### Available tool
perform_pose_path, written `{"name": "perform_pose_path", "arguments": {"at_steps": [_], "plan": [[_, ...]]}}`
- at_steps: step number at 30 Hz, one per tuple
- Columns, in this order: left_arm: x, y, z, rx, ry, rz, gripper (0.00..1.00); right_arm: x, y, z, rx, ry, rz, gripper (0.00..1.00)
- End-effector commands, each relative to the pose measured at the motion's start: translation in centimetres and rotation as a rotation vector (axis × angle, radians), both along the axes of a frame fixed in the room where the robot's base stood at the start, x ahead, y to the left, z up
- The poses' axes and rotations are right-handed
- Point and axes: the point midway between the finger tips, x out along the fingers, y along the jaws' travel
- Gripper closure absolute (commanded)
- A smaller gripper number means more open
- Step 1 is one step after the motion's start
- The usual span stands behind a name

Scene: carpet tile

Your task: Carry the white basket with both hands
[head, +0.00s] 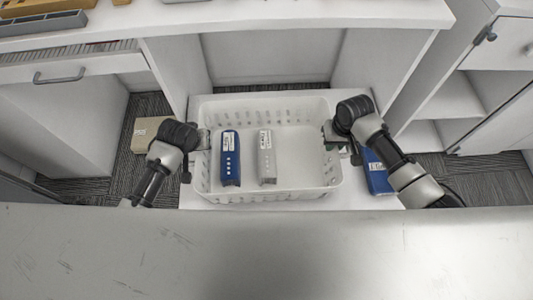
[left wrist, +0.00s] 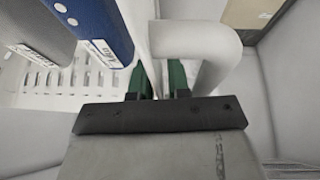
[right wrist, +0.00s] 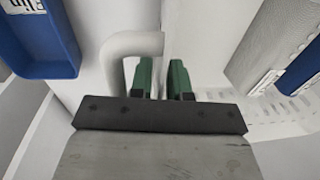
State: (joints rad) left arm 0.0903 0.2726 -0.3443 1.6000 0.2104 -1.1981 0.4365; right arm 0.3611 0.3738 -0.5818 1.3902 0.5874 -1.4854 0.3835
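The white basket (head: 270,196) stands upright on a low white surface, with slotted walls and a handle loop at each end. A blue box (head: 230,158) and a grey box (head: 267,157) lie inside it. My left gripper (head: 201,140) is at the basket's left end; in the left wrist view its green fingers (left wrist: 160,78) are close together with white basket edge between them, beside the handle loop (left wrist: 200,40). My right gripper (head: 328,136) is at the right end; its green fingers (right wrist: 161,78) likewise close around white basket edge at the handle loop (right wrist: 130,42).
Another blue box (head: 377,173) lies just right of the basket, under my right arm. A tan box (head: 148,133) lies on the left. White desk units (head: 70,110) and an open cabinet (head: 480,95) flank the carpeted floor. A grey surface spans the foreground.

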Motion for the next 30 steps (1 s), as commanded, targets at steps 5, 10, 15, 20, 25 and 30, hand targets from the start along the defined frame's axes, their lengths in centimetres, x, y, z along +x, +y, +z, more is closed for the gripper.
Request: {"name": "perform_pose_path", "arguments": {"at_steps": [5,10,15,20,25,30], "plan": [[0.17,-0.04,-0.33,0.0,-0.001,0.0,0.83,-0.01,0.07,-0.39,0.0,0.0,0.001,0.83],[0.16,-0.04,-0.31,0.0,-0.001,0.0,0.83,-0.01,0.05,-0.37,0.0,0.0,0.001,0.83],[0.15,-0.03,-0.3,0.0,-0.001,0.0,1.0,-0.01,0.05,-0.36,0.0,0.0,0.001,1.0],[0.15,-0.02,-0.3,0.0,-0.001,0.0,1.0,0.0,0.04,-0.34,0.0,0.0,0.001,1.0],[0.14,-0.02,-0.3,0.0,-0.001,0.0,1.0,0.0,0.04,-0.33,0.0,0.0,0.001,1.0],[0.12,-0.02,-0.29,0.0,0.0,0.0,1.0,0.01,0.03,-0.32,0.0,0.0,0.0,1.0]]}}
